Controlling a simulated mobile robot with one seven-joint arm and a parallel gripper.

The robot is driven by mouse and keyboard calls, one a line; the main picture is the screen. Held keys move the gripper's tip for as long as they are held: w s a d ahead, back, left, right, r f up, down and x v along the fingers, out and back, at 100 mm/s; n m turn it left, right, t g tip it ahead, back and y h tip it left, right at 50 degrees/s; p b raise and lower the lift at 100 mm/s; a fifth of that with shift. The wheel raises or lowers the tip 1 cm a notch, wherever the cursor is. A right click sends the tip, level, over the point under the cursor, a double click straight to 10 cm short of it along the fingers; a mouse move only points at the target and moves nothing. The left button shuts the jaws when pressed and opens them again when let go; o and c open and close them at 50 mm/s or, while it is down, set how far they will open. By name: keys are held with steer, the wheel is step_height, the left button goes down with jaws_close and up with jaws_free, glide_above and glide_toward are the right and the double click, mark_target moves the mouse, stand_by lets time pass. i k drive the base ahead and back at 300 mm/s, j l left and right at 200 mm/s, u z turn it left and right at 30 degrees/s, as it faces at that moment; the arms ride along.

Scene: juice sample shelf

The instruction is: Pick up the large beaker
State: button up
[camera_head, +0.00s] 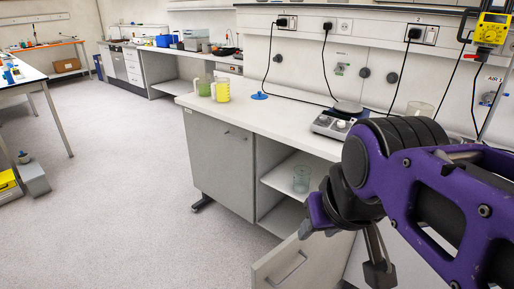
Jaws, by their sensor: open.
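A clear, slightly greenish beaker (301,179) stands on the open shelf under the counter. Another clear beaker (420,109) stands on the counter at the right, partly hidden behind my arm. I cannot tell which of them is the large beaker. My gripper (376,268) hangs at the lower right, in front of the cabinet, partly hidden by my purple and black arm. It is open, with nothing seen in it. It is right of and lower in the picture than the shelf beaker, apart from it.
On the counter (262,122) stand a jug with yellow contents (221,91), a greenish vessel (204,88), a blue item (259,96) and a hotplate (336,123). A cabinet door or drawer front (288,268) sticks out below the shelf.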

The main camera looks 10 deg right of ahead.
mark_target(301, 176)
steer(key=k+j+u, duration=0.1)
steer(key=u, duration=0.15)
steer(key=j+u, duration=1)
steer(key=u, duration=0.2)
steer(key=i+j+u, duration=0.1)
steer(key=u, duration=0.25)
steer(key=i+j+u, duration=0.15)
steer(key=j+u, duration=0.15)
steer(key=i+j+u, duration=0.1)
steer(key=u, duration=0.25)
steer(key=i+j+z, duration=0.1)
steer(key=i+z, duration=0.3)
steer(key=i+j+z, duration=0.2)
steer(key=i+z, duration=0.25)
steer(key=i+l+z, duration=0.1)
steer(key=z, duration=0.25)
steer(key=i+z, duration=0.5)
steer(key=z, duration=0.25)
steer(key=i+l+z, duration=0.1)
steer(key=i+z, duration=1.6)
steer(key=z, duration=0.15)
